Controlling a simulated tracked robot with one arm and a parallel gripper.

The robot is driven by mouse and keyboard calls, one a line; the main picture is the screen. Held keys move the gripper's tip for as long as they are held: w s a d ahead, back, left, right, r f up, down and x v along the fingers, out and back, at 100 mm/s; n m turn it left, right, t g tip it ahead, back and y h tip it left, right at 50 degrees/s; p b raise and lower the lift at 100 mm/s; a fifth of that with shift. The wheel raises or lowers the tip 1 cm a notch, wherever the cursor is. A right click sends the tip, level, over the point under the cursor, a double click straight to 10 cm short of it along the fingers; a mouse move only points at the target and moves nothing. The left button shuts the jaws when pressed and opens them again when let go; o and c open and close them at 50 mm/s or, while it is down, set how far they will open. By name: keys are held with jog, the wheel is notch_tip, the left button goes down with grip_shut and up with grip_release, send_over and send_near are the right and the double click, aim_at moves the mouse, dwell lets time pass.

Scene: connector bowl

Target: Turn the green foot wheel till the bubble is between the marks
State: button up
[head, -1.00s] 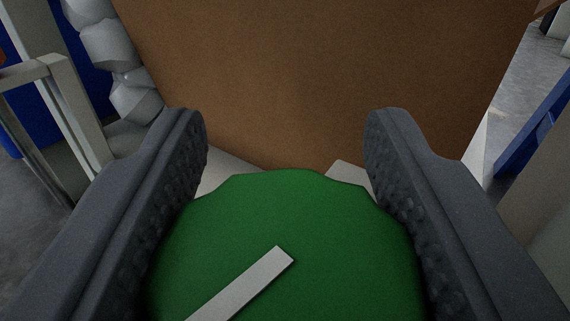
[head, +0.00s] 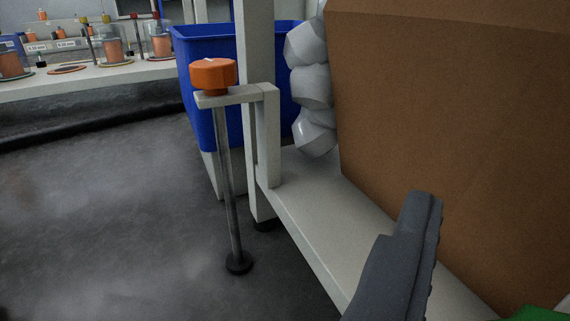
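A sliver of the green foot wheel (head: 545,314) shows at the bottom right corner; most of it is cut off by the picture edge. One dark grey finger of my gripper (head: 405,255) shows at the lower right, to the left of the green wheel. The other finger is out of view, so I cannot tell how far apart they are or whether they touch the wheel. No bubble or marks are in view.
An orange foot wheel (head: 213,74) sits on a bracket with a threaded leg down to the floor. A brown box (head: 450,130) and white rounded pieces (head: 312,90) stand on a pale frame. Behind are a blue bin (head: 205,110) and a bench (head: 110,76). Floor at left is clear.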

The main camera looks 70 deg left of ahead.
jog(key=shift+r, duration=0.15)
jog(key=shift+r+p, duration=0.35)
notch_tip(320, 180, up, 2)
jog(key=shift+r+p, duration=0.25)
jog(key=shift+p, duration=0.55)
jog(key=shift+s+a+r+p, duration=0.1)
jog(key=shift+s+r+p, duration=0.1)
jog(key=shift+s+p, duration=0.25)
jog(key=s+a+p, duration=0.2)
jog(key=s, duration=0.5)
jog(key=s+a+r+p, duration=0.1)
jog(key=s+p, duration=0.2)
jog(key=s, duration=0.4)
jog(key=shift+s+a+p, duration=0.3)
jog(key=shift+a, duration=0.1)
